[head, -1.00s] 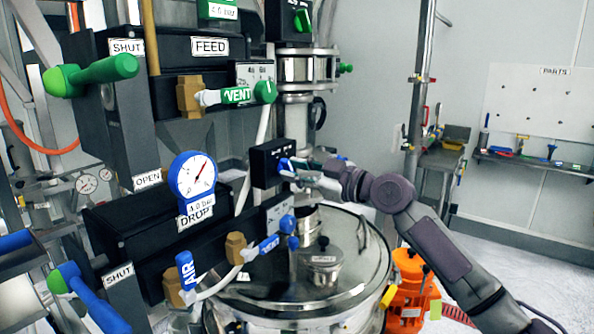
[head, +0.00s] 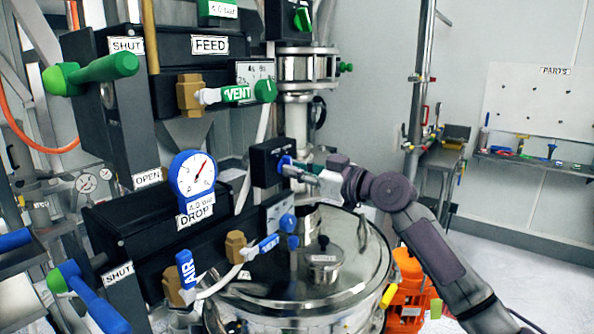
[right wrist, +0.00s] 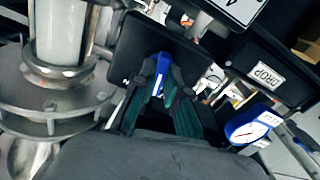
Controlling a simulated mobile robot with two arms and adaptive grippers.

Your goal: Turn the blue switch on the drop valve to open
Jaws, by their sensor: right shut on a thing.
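The blue switch (head: 286,165) sits on the front of a black switch box (head: 265,160), right of the blue-rimmed pressure gauge (head: 196,174). My right gripper (head: 292,168) reaches in from the right and is shut on the switch, its fingers covering most of it. In the right wrist view the blue switch (right wrist: 161,72) shows between the two dark fingertips (right wrist: 162,88), against the black box (right wrist: 150,50). The marks on the box are too small to read. The DROP label (head: 196,214) is on the black block behind the gauge. My left gripper is not in view.
A steel vessel lid (head: 345,282) lies below the right arm. A green-handled FEED lever (head: 105,68) is at upper left. A steel pipe flange (head: 306,68) stands above.

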